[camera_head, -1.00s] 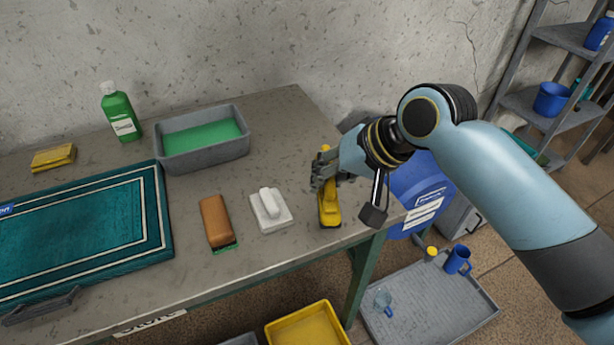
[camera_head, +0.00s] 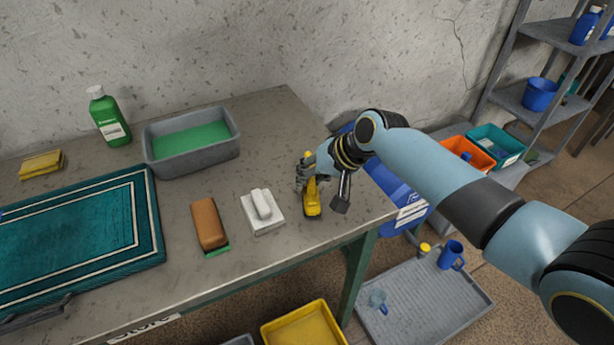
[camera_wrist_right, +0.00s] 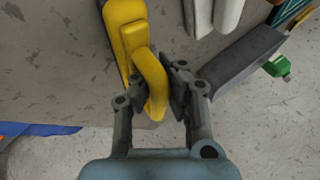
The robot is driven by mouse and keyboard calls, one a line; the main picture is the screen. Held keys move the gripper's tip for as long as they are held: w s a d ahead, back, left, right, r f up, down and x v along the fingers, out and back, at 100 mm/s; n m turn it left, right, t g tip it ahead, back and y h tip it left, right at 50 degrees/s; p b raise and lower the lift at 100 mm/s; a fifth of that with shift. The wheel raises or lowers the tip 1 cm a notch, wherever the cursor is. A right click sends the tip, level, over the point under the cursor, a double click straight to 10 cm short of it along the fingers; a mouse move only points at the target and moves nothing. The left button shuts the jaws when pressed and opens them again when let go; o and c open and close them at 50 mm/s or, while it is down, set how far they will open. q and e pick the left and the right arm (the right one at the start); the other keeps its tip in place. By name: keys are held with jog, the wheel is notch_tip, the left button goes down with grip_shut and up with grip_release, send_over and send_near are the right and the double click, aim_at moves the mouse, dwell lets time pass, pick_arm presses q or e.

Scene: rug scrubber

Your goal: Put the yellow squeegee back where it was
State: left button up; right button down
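The yellow squeegee (camera_head: 312,206) is near the right end of the grey table, just right of the white brush (camera_head: 262,211). My right gripper (camera_head: 306,180) is at its handle. In the right wrist view, the squeegee's yellow handle (camera_wrist_right: 152,82) lies between the two fingers of my right gripper (camera_wrist_right: 156,88), which are closed about it. Whether the squeegee touches the tabletop is hard to tell. My left gripper is not in view.
An orange-brown brush (camera_head: 209,223) lies left of the white one. A grey basin of green liquid (camera_head: 190,140), a green bottle (camera_head: 109,117), a yellow sponge (camera_head: 41,165) and a teal rug (camera_head: 70,232) occupy the left. A grey tray (camera_head: 425,305) lies on the floor.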

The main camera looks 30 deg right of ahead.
jog(key=c, duration=1.5)
grip_release()
jog(key=shift+f, duration=0.1)
